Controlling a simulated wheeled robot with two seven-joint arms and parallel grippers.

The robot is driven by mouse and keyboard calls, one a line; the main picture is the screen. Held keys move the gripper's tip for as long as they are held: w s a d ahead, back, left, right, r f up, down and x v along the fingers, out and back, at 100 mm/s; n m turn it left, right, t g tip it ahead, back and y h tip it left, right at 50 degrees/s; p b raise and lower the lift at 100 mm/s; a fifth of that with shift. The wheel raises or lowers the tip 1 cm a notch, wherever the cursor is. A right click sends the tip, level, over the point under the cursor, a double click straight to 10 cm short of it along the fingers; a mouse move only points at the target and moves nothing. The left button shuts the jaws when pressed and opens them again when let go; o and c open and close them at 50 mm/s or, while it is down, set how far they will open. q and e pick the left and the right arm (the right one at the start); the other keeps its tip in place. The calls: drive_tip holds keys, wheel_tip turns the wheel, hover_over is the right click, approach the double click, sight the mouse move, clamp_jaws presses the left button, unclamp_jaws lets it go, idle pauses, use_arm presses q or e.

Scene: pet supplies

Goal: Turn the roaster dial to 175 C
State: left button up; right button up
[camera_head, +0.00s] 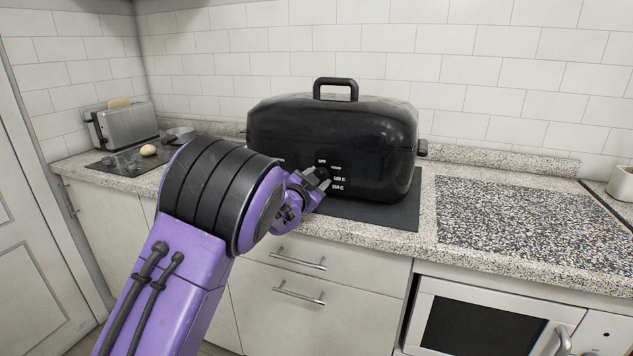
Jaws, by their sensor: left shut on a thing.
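A large black roaster (370,130) with a handle on its lid stands on a dark mat on the counter. White temperature markings (338,178) show on its front, above and to the right of my gripper. My left gripper (322,180) is at the lower front of the roaster, shut on the dial there. The dial is mostly hidden by the fingers, so its pointer setting cannot be read. My right gripper is not in view.
A toaster (125,127) and a small round item (148,150) on a dark mat are at the back left. A speckled board (520,222) lies to the right on the granite counter. Drawers with handles (298,260) and a microwave (490,318) are below. A white pot (621,183) is at the far right.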

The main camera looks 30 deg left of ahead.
use_arm(q)
drive_tip(key=shift+f, duration=0.2)
idle(0.3)
drive_tip(key=o, duration=1.1)
drive_tip(key=shift+r, duration=0.1)
drive_tip(key=shift+c, duration=0.2)
drive_tip(key=shift+s, duration=0.15)
drive_tip(key=s+d+b, duration=0.1)
drive_tip(key=s, duration=0.9)
drive_tip(key=shift+d+r, duration=0.15)
drive_tip(key=shift+d, duration=0.25)
